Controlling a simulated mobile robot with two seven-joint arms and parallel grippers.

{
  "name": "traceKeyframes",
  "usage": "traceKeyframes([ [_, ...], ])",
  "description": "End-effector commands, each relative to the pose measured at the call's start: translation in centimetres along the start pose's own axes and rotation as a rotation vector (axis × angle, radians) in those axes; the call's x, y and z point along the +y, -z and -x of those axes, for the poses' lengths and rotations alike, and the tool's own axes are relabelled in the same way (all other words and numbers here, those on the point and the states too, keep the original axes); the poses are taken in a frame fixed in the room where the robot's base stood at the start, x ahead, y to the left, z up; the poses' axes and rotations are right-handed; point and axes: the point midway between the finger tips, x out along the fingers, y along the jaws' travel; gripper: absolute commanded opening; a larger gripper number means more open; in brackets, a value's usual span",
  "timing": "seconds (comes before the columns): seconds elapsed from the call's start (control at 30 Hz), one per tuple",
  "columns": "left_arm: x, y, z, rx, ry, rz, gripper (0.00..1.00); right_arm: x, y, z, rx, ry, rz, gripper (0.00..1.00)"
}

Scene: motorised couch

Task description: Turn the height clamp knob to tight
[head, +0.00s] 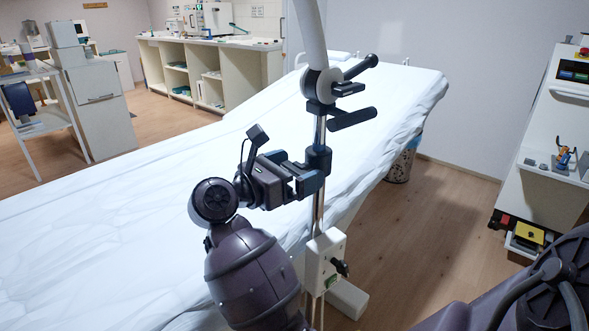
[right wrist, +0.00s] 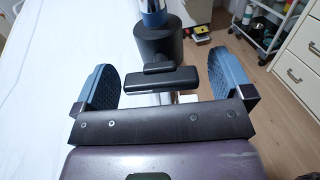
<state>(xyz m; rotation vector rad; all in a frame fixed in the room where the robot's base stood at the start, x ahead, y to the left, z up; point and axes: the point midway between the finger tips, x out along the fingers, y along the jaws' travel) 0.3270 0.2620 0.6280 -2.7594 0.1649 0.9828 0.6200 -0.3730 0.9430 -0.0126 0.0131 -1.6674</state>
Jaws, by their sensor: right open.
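The height clamp knob (right wrist: 160,80) is a black bar-shaped handle on a dark collar (right wrist: 158,42) around a metal pole. In the right wrist view it lies crosswise between the blue pads of my right gripper (head: 299,178), with a gap on each side. The gripper is open and touches nothing that I can see. In the head view the collar (head: 318,158) is on the upright pole, just beyond the fingers. The knob is largely hidden there by the gripper. My left gripper is not in view.
The couch (head: 130,220) with a white cover lies behind and left of the pole. Above the collar are a dark lever (head: 352,119) and a joint handle (head: 361,67). A white box (head: 323,260) with a dark knob (head: 341,267) sits lower. A white cart (head: 540,150) stands right.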

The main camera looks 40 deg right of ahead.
Motion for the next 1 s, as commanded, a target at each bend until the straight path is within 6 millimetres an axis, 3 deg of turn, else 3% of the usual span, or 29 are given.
traceKeyframes([
  [0.17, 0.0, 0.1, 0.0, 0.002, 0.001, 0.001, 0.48, 0.1, 0.0, 1.6, 0.003, -0.003, 0.001, 0.98],
  [0.6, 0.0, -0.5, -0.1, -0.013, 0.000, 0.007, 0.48, 0.0, 0.0, 9.1, 0.002, -0.002, 0.001, 0.98],
  [0.8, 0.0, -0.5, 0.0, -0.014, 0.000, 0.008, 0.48, 0.0, 0.0, 10.6, 0.000, -0.001, 0.001, 0.98],
  [1.0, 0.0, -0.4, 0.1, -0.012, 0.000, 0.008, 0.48, 0.0, 0.0, 10.8, 0.000, 0.000, 0.000, 0.98],
])
